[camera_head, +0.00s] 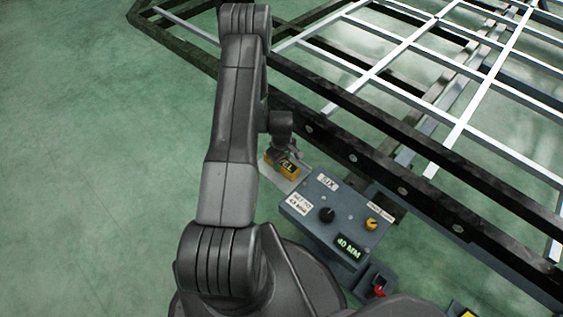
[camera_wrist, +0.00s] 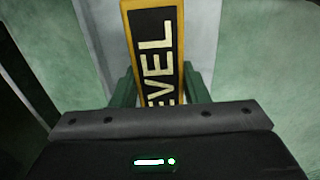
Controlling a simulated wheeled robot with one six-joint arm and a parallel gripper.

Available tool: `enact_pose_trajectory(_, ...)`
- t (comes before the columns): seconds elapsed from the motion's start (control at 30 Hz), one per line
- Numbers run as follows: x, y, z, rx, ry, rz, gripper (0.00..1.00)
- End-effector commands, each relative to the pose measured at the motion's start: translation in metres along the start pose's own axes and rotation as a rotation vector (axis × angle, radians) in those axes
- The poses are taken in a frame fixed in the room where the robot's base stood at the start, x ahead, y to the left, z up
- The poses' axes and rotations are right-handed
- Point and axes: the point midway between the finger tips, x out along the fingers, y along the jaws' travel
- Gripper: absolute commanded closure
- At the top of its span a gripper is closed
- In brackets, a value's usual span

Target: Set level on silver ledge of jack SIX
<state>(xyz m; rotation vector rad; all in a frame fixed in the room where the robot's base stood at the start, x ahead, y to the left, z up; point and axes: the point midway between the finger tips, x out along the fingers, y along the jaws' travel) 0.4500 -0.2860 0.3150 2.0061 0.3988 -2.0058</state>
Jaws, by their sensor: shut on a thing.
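The level (camera_head: 283,165) is a yellow bar with a black label, partly hidden by my gripper (camera_head: 286,151) in the head view. In the wrist view the level (camera_wrist: 155,45) shows the letters EVEL and runs up from between the jaws. My gripper (camera_wrist: 160,85) is shut on it. The silver ledge (camera_head: 273,177) is a pale plate at the upper left side of jack SIX (camera_head: 326,226); the level is over it. In the wrist view the pale ledge (camera_wrist: 203,35) lies behind the level. I cannot tell whether they touch.
Jack SIX carries a black knob (camera_head: 326,215), a yellow knob (camera_head: 371,224) and a display (camera_head: 348,246) reading 40 MM. A red control (camera_head: 379,291) sits below. The dark chassis rail (camera_head: 400,187) runs close by on the right. Green floor on the left is clear.

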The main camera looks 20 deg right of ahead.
Motion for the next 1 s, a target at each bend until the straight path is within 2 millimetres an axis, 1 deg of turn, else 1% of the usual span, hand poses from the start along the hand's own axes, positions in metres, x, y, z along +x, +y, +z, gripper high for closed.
enact_pose_trajectory(0.03,0.003,0.0,0.0,0.0,0.0,0.0,0.91)
enact_pose_trajectory(0.07,0.002,0.0,0.0,0.0,0.0,0.0,0.55)
enact_pose_trajectory(0.1,0.002,0.0,0.0,0.0,0.0,0.0,0.47)
enact_pose_trajectory(0.17,0.002,0.0,0.0,0.0,0.0,0.0,0.38)
enact_pose_trajectory(0.43,0.001,0.0,0.0,0.0,0.0,0.0,0.38)
enact_pose_trajectory(0.57,-0.006,0.0,0.0,0.0,0.001,0.001,0.38)
enact_pose_trajectory(0.67,-0.024,0.001,-0.001,0.0,0.002,0.003,0.38)
enact_pose_trajectory(0.9,-0.078,0.001,-0.001,0.0,0.002,0.003,0.38)
enact_pose_trajectory(1.0,-0.096,0.001,0.0,0.0,0.001,0.002,0.38)
